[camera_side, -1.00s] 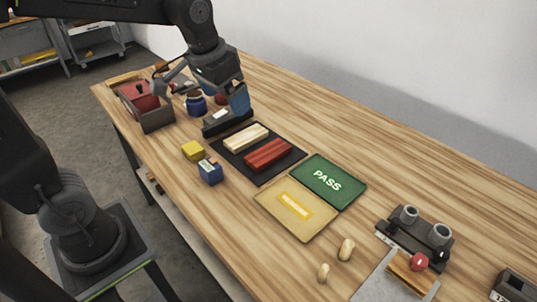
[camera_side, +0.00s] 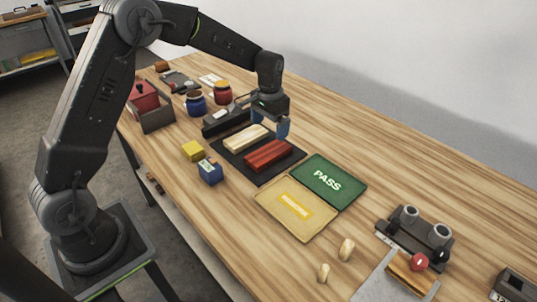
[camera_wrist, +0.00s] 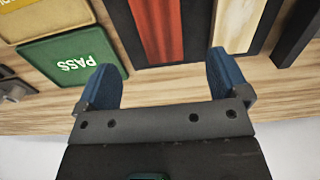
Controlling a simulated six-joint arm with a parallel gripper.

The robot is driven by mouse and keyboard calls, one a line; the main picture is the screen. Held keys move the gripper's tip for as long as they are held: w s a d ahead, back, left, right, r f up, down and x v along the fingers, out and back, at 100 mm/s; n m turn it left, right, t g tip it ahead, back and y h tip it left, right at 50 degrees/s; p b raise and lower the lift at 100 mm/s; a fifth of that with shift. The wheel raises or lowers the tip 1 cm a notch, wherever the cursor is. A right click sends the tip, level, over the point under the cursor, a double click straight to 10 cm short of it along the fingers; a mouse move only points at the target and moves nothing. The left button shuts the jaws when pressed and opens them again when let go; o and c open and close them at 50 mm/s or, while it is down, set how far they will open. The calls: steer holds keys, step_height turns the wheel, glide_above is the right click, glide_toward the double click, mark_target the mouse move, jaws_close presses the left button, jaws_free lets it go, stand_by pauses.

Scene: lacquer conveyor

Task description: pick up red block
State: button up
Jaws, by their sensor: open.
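The red block (camera_side: 268,155) is a long red bar with dark stripes. It lies on the black tray (camera_side: 262,181) beside a cream bar (camera_side: 246,137). My gripper (camera_side: 283,129) is above the far edge of the tray, behind the red block, with its blue fingers pointing down. In the wrist view the red block (camera_wrist: 157,30) runs up between the two blue fingertips and ahead of them. My gripper (camera_wrist: 162,80) is open and empty there. The cream bar (camera_wrist: 239,25) is beyond the right finger.
A green PASS plate (camera_side: 328,182) and a tan plate (camera_side: 296,209) lie right of the tray. A yellow block (camera_side: 193,150) and a blue block (camera_side: 210,172) are in front. Jars (camera_side: 196,104) and a red box (camera_side: 145,100) stand at the left. The table behind the plates is clear.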

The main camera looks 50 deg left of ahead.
mark_target(269, 152)
steer(key=f, duration=0.9)
steer(key=shift+s, duration=0.25)
steer(key=shift+r, duration=0.1)
steer(key=c, duration=1.1)
